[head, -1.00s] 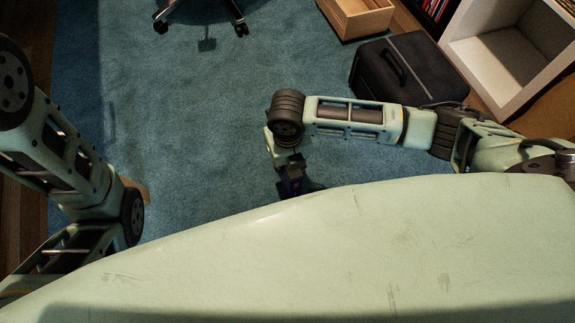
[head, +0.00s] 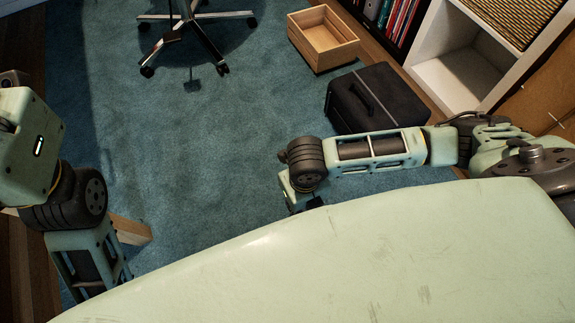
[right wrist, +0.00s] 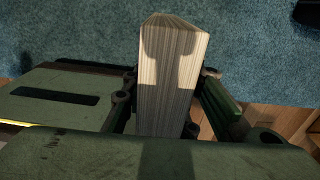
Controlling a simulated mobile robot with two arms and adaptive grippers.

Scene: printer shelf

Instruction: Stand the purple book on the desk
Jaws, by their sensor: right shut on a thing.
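No desk is visible.
Blue carpet (head: 210,130) gives free floor ahead. An office chair (head: 190,40) stands at the back. A wooden piece (head: 130,230) lies near my left arm.

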